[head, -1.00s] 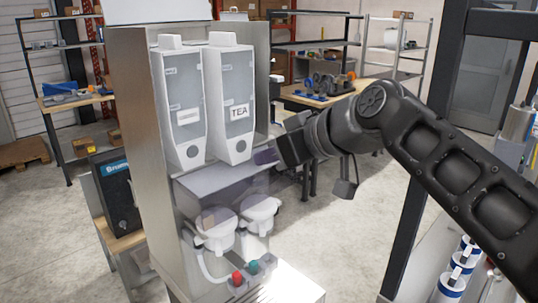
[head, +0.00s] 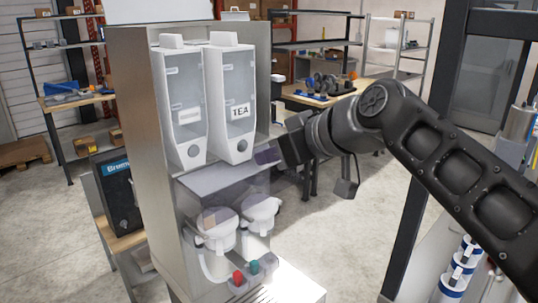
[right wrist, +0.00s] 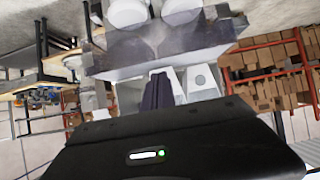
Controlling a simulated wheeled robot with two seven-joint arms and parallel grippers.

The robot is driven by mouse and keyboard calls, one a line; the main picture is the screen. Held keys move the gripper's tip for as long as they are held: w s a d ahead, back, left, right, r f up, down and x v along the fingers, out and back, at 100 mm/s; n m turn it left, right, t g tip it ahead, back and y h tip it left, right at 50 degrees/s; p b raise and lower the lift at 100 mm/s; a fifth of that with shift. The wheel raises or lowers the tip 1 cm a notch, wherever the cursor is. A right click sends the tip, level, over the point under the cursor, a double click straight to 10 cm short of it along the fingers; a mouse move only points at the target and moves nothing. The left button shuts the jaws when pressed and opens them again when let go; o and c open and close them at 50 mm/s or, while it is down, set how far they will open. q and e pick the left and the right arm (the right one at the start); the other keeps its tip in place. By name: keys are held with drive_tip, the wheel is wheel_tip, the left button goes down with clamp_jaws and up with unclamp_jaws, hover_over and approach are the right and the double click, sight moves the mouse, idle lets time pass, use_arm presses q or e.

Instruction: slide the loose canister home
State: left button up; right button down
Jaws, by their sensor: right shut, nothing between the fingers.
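Two pale, see-through canisters stand side by side in the upper part of the dispenser (head: 140,140). The right canister (head: 231,95) is labelled TEA; the left canister (head: 179,100) has a label too small to read. Each has a grey round spot low on its front. I cannot tell which one is loose. My right gripper (head: 266,156) is shut and empty, just right of the TEA canister's lower end, seemingly apart from it. In the right wrist view its dark fingers (right wrist: 158,92) partly cover the canisters, with one white canister front (right wrist: 201,80) showing beside them. My left gripper is not in view.
Below the canisters are a grey ledge (head: 222,178), two white round cups (head: 262,212) and red and teal knobs (head: 238,278). Workbenches and shelves stand behind. The floor between is clear.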

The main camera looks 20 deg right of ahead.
sight(242, 144)
drive_tip(key=shift+w, duration=0.15)
idle(0.6)
drive_tip(key=shift+w+a+p, duration=0.25)
drive_tip(key=shift+w+p, duration=0.05)
drive_tip(key=shift+w, duration=0.4)
drive_tip(key=shift+w+a+p, duration=0.3)
drive_tip(key=shift+w, duration=0.35)
drive_tip(key=shift+w+a+p, duration=0.25)
drive_tip(key=shift+w+p, duration=0.05)
drive_tip(key=shift+w, duration=0.4)
drive_tip(key=shift+w+a+p, duration=0.3)
drive_tip(key=shift+w+p, duration=0.25)
drive_tip(key=shift+w, duration=0.35)
drive_tip(key=shift+w+a+p, duration=0.3)
drive_tip(key=shift+w+p, duration=0.2)
drive_tip(key=shift+w, duration=0.6)
drive_tip(key=shift+s+d+f+b, duration=0.15)
drive_tip(key=shift+s+b, duration=0.45)
drive_tip(key=shift+b, duration=0.15)
drive_tip(key=s+d+b, duration=0.2)
drive_tip(key=s+b, duration=0.2)
drive_tip(key=s, duration=0.2)
drive_tip(key=shift+s, duration=0.2)
